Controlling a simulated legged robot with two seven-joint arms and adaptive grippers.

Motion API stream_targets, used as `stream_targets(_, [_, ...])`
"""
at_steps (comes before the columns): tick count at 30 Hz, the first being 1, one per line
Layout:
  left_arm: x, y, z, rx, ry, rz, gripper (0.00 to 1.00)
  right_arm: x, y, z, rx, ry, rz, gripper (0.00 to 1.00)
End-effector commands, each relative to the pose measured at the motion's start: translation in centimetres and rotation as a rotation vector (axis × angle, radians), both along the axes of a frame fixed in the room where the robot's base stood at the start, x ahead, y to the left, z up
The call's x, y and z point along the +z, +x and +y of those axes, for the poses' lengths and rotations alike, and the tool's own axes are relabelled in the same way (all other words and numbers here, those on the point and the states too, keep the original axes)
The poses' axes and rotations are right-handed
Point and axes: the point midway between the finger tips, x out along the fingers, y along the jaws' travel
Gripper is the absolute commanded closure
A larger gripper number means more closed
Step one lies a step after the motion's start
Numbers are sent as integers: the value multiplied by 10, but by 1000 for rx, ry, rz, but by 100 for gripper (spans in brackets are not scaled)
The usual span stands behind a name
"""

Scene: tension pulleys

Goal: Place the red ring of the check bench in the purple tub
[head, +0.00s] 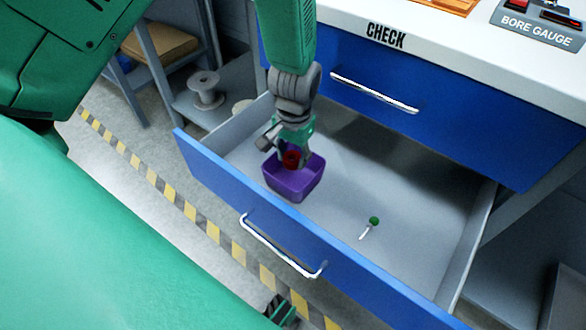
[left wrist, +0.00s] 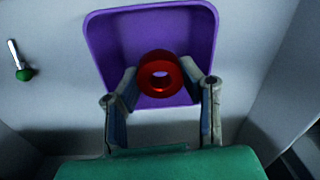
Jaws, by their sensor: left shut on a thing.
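The red ring (head: 291,159) is held between the fingers of my left gripper (head: 290,152). The ring and fingertips are over the tub's opening; in the left wrist view the tub (left wrist: 103,40) shows behind the ring. I cannot tell whether the ring touches the tub floor. My right gripper is not seen.
The open blue drawer (head: 215,180) with a white handle (head: 282,247) is under the bench marked CHECK (head: 470,35). A green-headed pin (head: 373,222) lies on the drawer floor, right of the tub. The drawer floor around it is clear. An upper drawer (head: 345,65) is closed.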

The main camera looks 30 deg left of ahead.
Motion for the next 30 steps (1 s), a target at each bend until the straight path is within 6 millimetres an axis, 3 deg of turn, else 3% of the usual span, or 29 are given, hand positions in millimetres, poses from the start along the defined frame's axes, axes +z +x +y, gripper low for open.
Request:
stream_targets(1, [-14, 0, -1, -2, 2, 1, 97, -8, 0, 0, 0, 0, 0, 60])
stream_targets(13, [-62, -1, -1, -2, 1, 1, 97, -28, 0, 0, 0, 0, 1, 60])
stream_targets(23, [-63, 0, -1, -2, 1, -1, 97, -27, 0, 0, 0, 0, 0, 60])
stream_targets(24, [-63, 0, -1, -2, 1, -1, 57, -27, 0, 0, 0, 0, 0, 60])
stream_targets(25, [-63, 0, -1, -2, 2, -1, 46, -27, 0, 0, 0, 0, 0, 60])
stream_targets(30, [-63, 0, -1, -2, 2, -1, 46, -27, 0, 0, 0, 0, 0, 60])
